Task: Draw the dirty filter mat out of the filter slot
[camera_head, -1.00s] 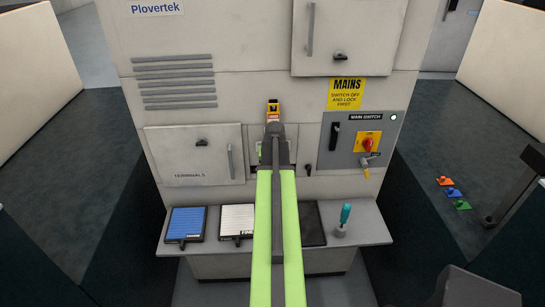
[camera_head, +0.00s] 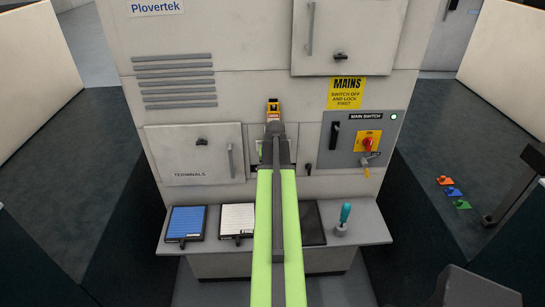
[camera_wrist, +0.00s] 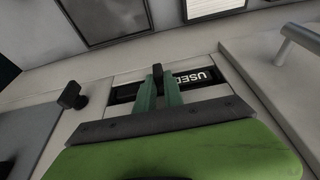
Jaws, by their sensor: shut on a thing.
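The dirty filter mat (camera_wrist: 207,75) shows in the wrist view as a dark front edge marked "USED", lying in the filter slot of the pale cabinet. A small dark grip tab (camera_wrist: 157,69) stands out at its middle. My gripper (camera_wrist: 159,80) has its two green fingers shut on this tab. How far the mat sits inside the slot cannot be told. In the head view my arm covers most of the filter slot panel (camera_head: 255,133), and the mat and fingertips are hidden.
A dark knob (camera_wrist: 73,95) sticks out beside the slot. The terminals door (camera_head: 190,155) with its handle is on the left, the main switch panel (camera_head: 362,140) on the right. Below, a shelf (camera_head: 368,228) holds a blue mat (camera_head: 186,222), a white mat (camera_head: 237,219) and a dark tray (camera_head: 312,225).

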